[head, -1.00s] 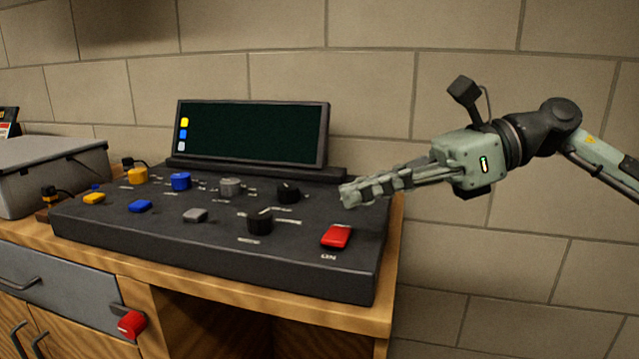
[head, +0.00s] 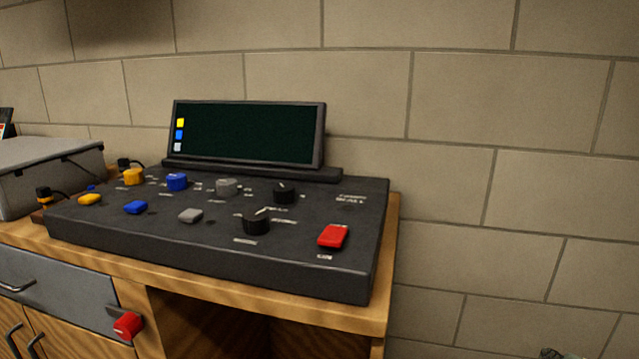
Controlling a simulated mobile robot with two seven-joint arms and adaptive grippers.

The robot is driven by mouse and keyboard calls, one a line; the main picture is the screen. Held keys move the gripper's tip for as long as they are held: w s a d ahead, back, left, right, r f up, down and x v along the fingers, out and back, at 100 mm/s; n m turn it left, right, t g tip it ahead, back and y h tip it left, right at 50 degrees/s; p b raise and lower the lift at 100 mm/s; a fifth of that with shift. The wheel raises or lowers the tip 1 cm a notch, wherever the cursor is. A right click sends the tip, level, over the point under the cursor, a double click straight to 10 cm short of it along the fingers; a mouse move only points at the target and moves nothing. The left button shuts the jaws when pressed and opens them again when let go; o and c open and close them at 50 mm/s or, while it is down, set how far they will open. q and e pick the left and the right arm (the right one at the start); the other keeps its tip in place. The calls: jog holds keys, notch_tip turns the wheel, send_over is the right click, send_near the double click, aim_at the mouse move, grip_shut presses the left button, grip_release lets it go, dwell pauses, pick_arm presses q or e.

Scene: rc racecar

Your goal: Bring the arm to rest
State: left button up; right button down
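Only a small grey-green tip of what looks like my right gripper (head: 550,353) shows at the bottom right edge of the head view. It is well to the right of the bench and below the console, apart from both. The rest of that arm is out of the frame, and I cannot tell whether the fingers are open or shut. My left gripper is not in view. The black control console (head: 150,236) sits on the wooden bench with a red switch (head: 333,236) at its front right.
The console carries yellow, blue, grey and black knobs and a dark screen (head: 245,133). A grey box (head: 45,165) stands at the left. A red object (head: 128,325) sits by the grey drawer (head: 60,290). The space right of the bench, before the block wall, is clear.

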jog(key=s+d+f+m+g+h, duration=0.2)
jog(key=s+d+f+g, duration=0.15)
jog(key=s, duration=0.45)
jog(key=s+d+f+m+g+h, duration=0.1)
jog(key=s+d+f+m+g, duration=0.15)
jog(key=s+d+f, duration=0.4)
jog(key=s+a+f+m+y, duration=0.1)
jog(key=a+f, duration=0.3)
jog(key=a, duration=0.5)
jog(key=s+a+f+m+g+y, duration=0.1)
jog(key=s+a+f+m+y, duration=0.1)
jog(key=a, duration=0.8)
jog(key=s+a+f+m+g+y, duration=0.1)
jog(key=s+a+f, duration=0.4)
jog(key=a, duration=0.5)
jog(key=shift+s+f+m+y, duration=0.25)
jog(key=shift+f+m+y, duration=0.35)
jog(key=shift+y, duration=0.5)
